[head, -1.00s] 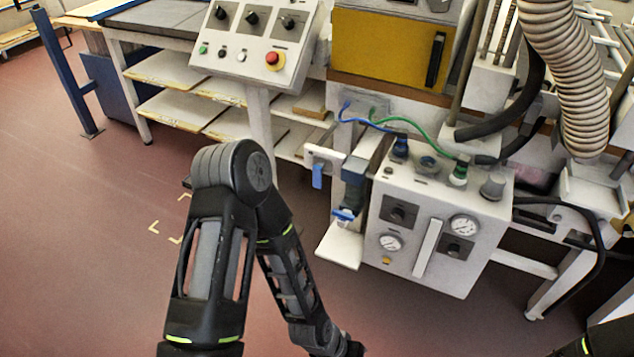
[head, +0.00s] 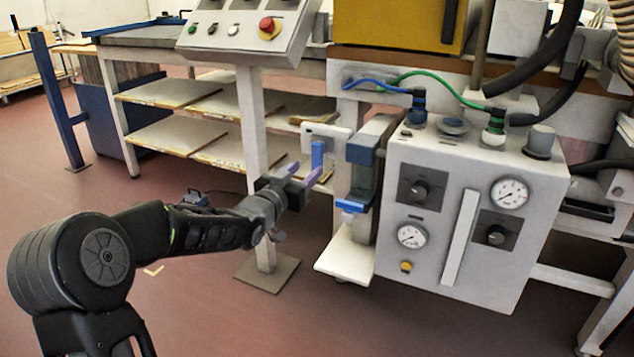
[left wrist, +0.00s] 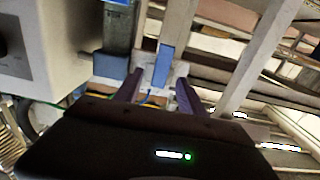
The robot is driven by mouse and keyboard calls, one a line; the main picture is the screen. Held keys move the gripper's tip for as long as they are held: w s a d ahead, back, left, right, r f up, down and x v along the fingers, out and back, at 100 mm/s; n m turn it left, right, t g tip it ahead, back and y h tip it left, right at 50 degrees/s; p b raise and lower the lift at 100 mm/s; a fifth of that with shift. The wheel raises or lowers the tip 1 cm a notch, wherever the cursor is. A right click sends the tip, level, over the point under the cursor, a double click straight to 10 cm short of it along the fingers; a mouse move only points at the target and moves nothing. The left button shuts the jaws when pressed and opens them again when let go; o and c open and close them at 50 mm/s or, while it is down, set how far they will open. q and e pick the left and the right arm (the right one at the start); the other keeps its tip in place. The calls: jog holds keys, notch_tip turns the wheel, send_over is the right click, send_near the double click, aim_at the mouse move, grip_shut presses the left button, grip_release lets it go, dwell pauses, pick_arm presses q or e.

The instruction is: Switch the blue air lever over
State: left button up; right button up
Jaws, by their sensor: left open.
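The blue air lever (head: 317,154) hangs straight down from a white plate (head: 338,132) to the left of the air unit. It also shows in the left wrist view (left wrist: 162,66), pointing along the gap between my fingers. My left gripper (head: 303,174) is open, its two fingers reaching toward the lever from the lower left. In the left wrist view the fingertips (left wrist: 158,86) stand one on each side of the lever's line. I cannot tell whether they touch it. My right gripper is out of view.
A filter body with a blue bottom cap (head: 351,206) hangs close to the right of the lever, above a white shelf (head: 346,257). The grey control box (head: 468,215) with gauges stands further right. A post (head: 254,125) rises behind my gripper. Floor is clear at left.

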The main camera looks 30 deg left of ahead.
aim_at(316, 157)
pick_arm(q)
jog(key=shift+a+r, duration=0.15)
jog(key=shift+r, duration=0.2)
jog(key=shift+w+f, duration=0.15)
jog(key=shift+w, duration=0.5)
jog(key=w+b, duration=0.1)
jog(key=w, duration=0.5)
jog(key=shift+w+b, duration=0.25)
jog(key=shift+b, duration=0.1)
jog(key=shift+c, duration=0.2)
grip_shut()
dwell(0.4)
